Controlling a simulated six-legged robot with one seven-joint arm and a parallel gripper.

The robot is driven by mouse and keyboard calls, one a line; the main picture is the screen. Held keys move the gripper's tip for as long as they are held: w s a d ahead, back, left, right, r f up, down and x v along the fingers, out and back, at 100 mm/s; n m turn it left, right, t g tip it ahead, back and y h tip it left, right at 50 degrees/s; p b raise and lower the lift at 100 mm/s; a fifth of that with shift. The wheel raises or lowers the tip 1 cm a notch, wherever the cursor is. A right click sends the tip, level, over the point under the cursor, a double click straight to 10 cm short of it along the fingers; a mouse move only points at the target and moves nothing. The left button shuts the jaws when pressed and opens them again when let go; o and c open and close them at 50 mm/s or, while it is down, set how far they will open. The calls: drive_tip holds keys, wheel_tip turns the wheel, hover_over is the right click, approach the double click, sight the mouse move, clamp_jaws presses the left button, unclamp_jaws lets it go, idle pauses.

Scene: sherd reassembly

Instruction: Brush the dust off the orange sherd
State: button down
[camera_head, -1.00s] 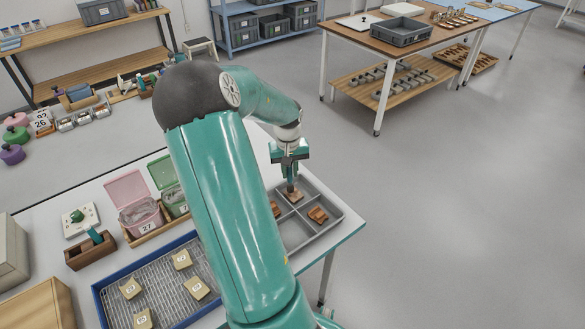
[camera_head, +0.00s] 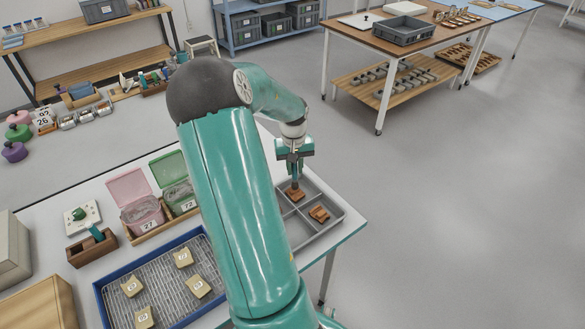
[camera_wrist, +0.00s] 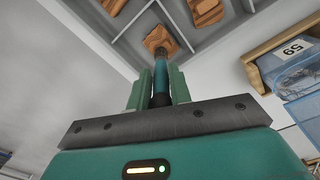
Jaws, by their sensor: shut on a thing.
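My gripper (camera_head: 294,166) is over the grey divided tray and is shut on a brush (camera_head: 294,181) with a teal handle. In the wrist view the brush (camera_wrist: 161,78) points away from me between the two fingers. The orange sherd (camera_head: 296,194) lies in a back compartment of the tray. It also shows in the wrist view (camera_wrist: 158,36) as bare orange-brown, with the brush tip at its edge, seemingly touching it. The bristles are hard to make out. I see no clear dust on the visible part of the sherd.
The grey tray (camera_head: 345,222) holds another orange-brown sherd (camera_head: 319,214) in the front right compartment. My arm hides part of the tray. A blue-rimmed mesh tray (camera_head: 104,300) with numbered tan pieces, and pink (camera_head: 128,187) and green (camera_head: 168,168) lidded boxes, stand to the left.

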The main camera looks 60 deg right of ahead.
drive_tip(key=shift+d, duration=0.2)
drive_tip(key=shift+s, duration=0.1)
idle(3.0)
drive_tip(key=shift+r, duration=0.1)
drive_tip(key=shift+r, duration=2.9)
